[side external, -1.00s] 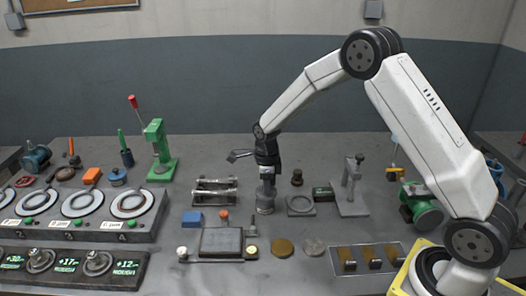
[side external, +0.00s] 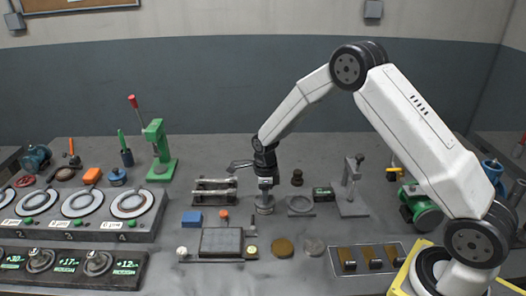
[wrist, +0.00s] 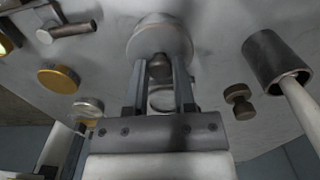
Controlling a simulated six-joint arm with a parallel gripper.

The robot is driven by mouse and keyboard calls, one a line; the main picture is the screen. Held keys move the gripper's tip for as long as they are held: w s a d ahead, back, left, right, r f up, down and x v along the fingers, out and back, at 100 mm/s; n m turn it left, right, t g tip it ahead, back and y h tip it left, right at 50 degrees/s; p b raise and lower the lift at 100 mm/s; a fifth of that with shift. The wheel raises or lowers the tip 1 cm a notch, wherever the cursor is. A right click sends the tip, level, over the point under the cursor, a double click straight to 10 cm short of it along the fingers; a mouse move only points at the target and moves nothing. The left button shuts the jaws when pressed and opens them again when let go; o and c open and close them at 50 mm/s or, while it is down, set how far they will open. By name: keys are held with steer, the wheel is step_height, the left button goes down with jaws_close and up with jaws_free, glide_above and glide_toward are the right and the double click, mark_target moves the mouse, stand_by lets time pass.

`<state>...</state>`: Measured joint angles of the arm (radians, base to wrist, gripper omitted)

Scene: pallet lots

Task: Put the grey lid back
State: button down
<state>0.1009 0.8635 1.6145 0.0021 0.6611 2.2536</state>
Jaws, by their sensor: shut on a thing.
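My gripper (side external: 266,184) is shut on the knob (wrist: 158,66) of the grey lid (wrist: 158,38), above the middle of the bench. In the wrist view the lid is a pale grey disc just past my fingertips. In the side view a short grey round body (side external: 265,204) stands directly below my gripper, in line with it. The lid's lower edge and anything beneath it are hidden in the wrist view, so I cannot tell whether the lid touches what is below.
A ring on a small base (side external: 300,206) and a grey stand (side external: 352,190) are close on the right. A roller rack (side external: 214,191) is close on the left. A brass disc (side external: 283,248) and a silver disc (side external: 314,246) lie in front. A small dark weight (side external: 297,178) stands behind.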

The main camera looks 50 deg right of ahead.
steer(key=shift+c, duration=2.2)
jaws_free()
steer(key=shift+r, duration=0.2)
step_height(320, 180, up, 12)
steer(key=shift+s, duration=0.1)
steer(key=s+a+n+t, duration=0.1)
steer(key=s+a+n, duration=0.1)
steer(key=s+n, duration=0.8)
steer(key=s+a+n+t, duration=0.1)
steer(key=s+a+n, duration=0.2)
steer(key=s+n, duration=0.7)
steer(key=shift+s+f+n+t, duration=0.3)
steer(key=shift+s+n, duration=0.1)
steer(key=shift+n, duration=3.1)
